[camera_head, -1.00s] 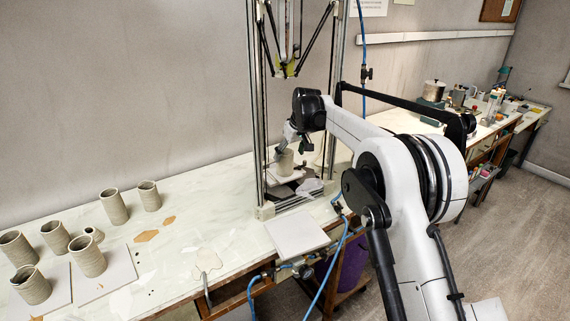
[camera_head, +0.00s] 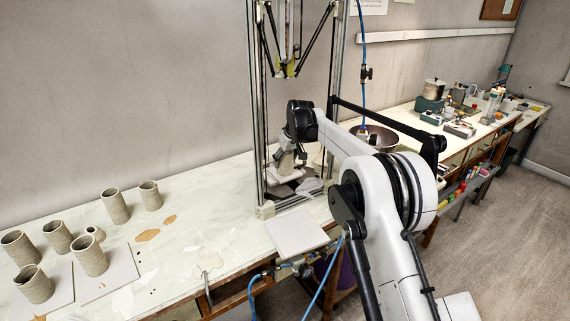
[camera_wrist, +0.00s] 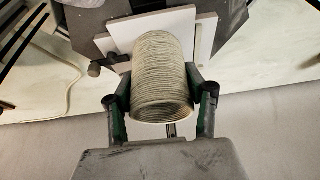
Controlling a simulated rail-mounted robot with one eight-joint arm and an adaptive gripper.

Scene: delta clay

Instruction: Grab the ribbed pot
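The ribbed pot (camera_wrist: 160,75) is a beige-grey cylinder with fine horizontal ridges. In the head view the pot (camera_head: 286,163) stands on a white tile (camera_head: 284,178) inside the delta printer frame. My gripper (camera_wrist: 160,95) has its two dark fingers on either side of the pot, close against its walls in the wrist view. I cannot tell whether they press on it or only surround it. In the head view my gripper (camera_head: 288,155) partly covers the pot.
The printer's metal posts (camera_head: 258,110) stand around the pot. Several other ribbed pots (camera_head: 89,257) stand on the left of the table. A blank white board (camera_head: 297,233) lies in front of the printer. A metal bowl (camera_head: 376,137) stands behind my arm.

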